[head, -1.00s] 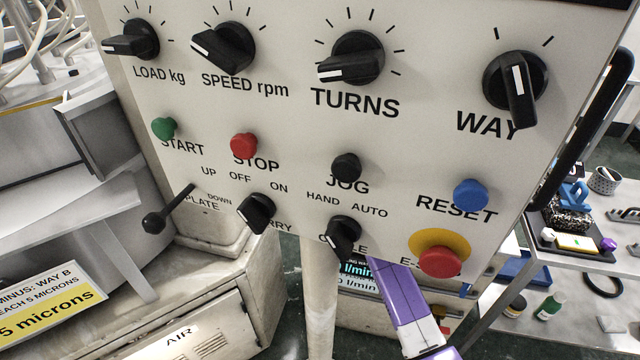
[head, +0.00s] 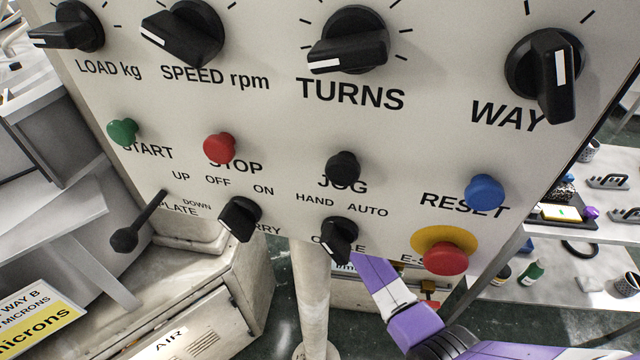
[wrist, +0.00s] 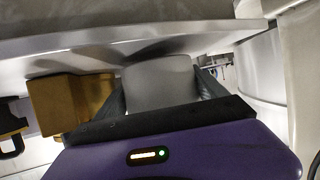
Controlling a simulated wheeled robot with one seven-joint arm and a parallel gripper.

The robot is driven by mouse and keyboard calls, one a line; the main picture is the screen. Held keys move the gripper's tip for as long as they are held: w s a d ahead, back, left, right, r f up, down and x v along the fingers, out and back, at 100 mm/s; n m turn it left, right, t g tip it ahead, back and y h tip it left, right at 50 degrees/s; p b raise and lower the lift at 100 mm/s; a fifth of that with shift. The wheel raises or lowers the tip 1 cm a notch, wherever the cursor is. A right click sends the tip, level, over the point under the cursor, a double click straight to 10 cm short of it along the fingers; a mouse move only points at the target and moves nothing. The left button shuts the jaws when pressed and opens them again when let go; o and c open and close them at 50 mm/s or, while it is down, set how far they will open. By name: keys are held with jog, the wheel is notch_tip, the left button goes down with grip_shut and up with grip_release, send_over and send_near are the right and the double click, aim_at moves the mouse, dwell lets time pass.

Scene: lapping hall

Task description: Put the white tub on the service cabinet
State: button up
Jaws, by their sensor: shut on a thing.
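In the wrist view my gripper (wrist: 161,78) has its two dark fingers on either side of a pale grey-white round thing, which looks like the white tub (wrist: 160,88). The gripper is shut on it. The tub's upper part is close under a pale metal edge (wrist: 130,42); I cannot tell whether they touch. In the head view my purple arm reaches behind the large control panel, which hides my gripper and the tub. I cannot tell for sure which thing is the service cabinet.
The control panel (head: 290,110), with knobs and buttons, fills most of the head view. A worn cabinet marked AIR (head: 215,300) stands low left. A bench with small items (head: 560,290) is at right. In the wrist view a brown-yellow block (wrist: 70,100) is left of the gripper.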

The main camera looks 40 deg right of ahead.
jog(key=shift+f, duration=0.3)
jog(key=shift+f, duration=0.15)
jog(key=o, duration=1.5)
jog(key=shift+c, duration=0.2)
jog(key=shift+r, duration=0.25)
jog(key=v, duration=1.2)
jog(key=shift+f, duration=0.15)
